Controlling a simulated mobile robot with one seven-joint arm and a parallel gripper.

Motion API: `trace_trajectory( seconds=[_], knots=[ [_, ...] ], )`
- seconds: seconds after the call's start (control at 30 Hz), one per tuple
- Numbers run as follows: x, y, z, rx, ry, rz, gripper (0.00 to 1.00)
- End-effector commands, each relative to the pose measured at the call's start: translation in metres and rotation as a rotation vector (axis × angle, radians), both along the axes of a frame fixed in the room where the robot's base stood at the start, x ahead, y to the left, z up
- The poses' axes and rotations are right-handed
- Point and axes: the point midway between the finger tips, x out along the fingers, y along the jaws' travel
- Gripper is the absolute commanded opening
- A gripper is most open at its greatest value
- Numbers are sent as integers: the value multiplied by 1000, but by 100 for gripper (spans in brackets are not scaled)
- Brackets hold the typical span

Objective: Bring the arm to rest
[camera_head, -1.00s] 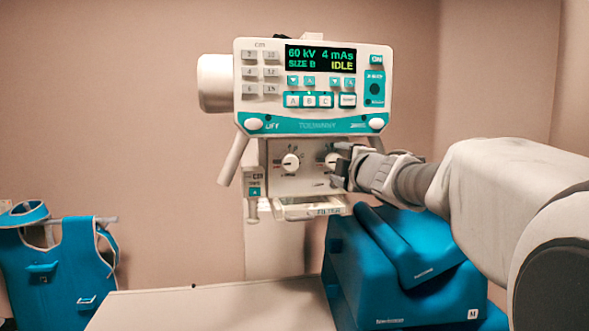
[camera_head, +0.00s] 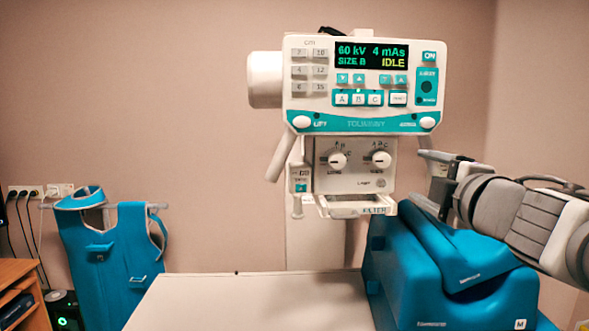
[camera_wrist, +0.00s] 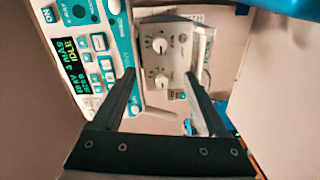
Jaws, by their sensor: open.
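My gripper (camera_head: 428,180) is at the right in the head view, just right of the X-ray unit's collimator box and apart from it. It also shows in the wrist view (camera_wrist: 165,80), its two dark fingers spread with nothing between them. The X-ray unit's control panel (camera_head: 360,127) has a lit screen reading 60 kV, 4 mAs, SIZE B, IDLE. Below it, the collimator box (camera_head: 352,185) carries two white knobs and a filter tray (camera_head: 355,209). In the wrist view the collimator box (camera_wrist: 170,48) lies beyond the fingers.
Blue positioning cushions (camera_head: 450,270) stand below my arm, close under the gripper. A white table (camera_head: 250,300) spreads at the front, its visible top clear. A blue apron (camera_head: 105,250) hangs at the left, near a wooden cabinet (camera_head: 18,268).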

Motion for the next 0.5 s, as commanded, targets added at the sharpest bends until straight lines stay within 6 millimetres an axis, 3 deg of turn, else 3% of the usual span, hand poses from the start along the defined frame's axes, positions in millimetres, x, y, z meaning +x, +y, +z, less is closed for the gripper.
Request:
trace_trajectory(
  seconds=[0.5],
  knots=[
    [-5, -3, -2, 54, 1, -40, 76]
  ],
)
